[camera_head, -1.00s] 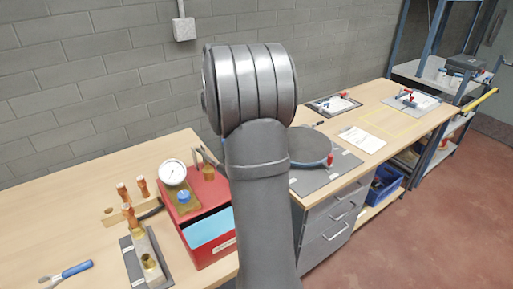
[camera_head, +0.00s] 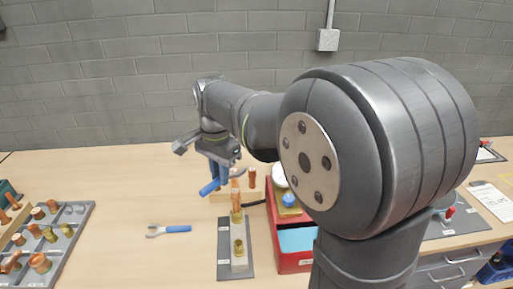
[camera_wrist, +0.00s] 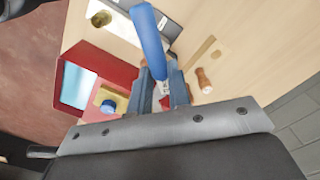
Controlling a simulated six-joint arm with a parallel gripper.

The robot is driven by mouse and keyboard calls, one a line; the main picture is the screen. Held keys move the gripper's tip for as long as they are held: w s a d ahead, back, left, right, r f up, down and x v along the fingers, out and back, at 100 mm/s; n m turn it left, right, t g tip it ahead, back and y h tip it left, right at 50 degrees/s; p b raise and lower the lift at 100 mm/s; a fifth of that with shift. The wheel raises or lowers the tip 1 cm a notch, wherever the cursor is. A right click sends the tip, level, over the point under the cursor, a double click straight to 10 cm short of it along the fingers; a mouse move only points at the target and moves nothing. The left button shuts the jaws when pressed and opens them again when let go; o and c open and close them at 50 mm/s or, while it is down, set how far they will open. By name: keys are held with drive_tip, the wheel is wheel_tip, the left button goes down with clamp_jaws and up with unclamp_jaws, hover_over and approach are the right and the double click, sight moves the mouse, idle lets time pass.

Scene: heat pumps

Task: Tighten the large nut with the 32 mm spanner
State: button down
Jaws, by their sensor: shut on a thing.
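My gripper (camera_head: 217,165) is shut on a blue-handled spanner (camera_head: 209,187), held above the bench behind the grey fixture. The wrist view shows its blue handle (camera_wrist: 151,40) sticking out between my jaws (camera_wrist: 163,95); its metal head is mostly hidden there. No size marking is legible. A light block on a dark plate (camera_head: 223,244) carries a brass fitting (camera_head: 239,248) in front and another brass nut (camera_head: 237,216) below an upright copper pipe. I cannot tell which is the large nut. The held spanner appears clear of both.
A second blue-handled spanner (camera_head: 170,229) lies on the bench left of the fixture. A red box (camera_head: 292,262) with a gauge and blue knob (camera_head: 289,200) stands right of it. A grey tray (camera_head: 70,236) of copper and brass fittings is at left.

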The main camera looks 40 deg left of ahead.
drive_tip(key=s+f, duration=0.2)
drive_tip(key=s, duration=0.7)
drive_tip(key=w+d+f+n, duration=0.2)
drive_tip(key=w+d+f, duration=0.1)
drive_tip(key=f, duration=0.7)
drive_tip(key=shift+d, duration=0.9)
drive_tip(key=shift+w+r, duration=0.1)
drive_tip(key=shift+w, duration=0.05)
drive_tip(key=shift+w+a, duration=0.15)
drive_tip(key=shift+w, duration=0.35)
drive_tip(key=shift+w+a, duration=0.1)
drive_tip(key=shift+w, duration=0.15)
drive_tip(key=shift+w+a, duration=0.1)
drive_tip(key=shift+w, duration=0.3)
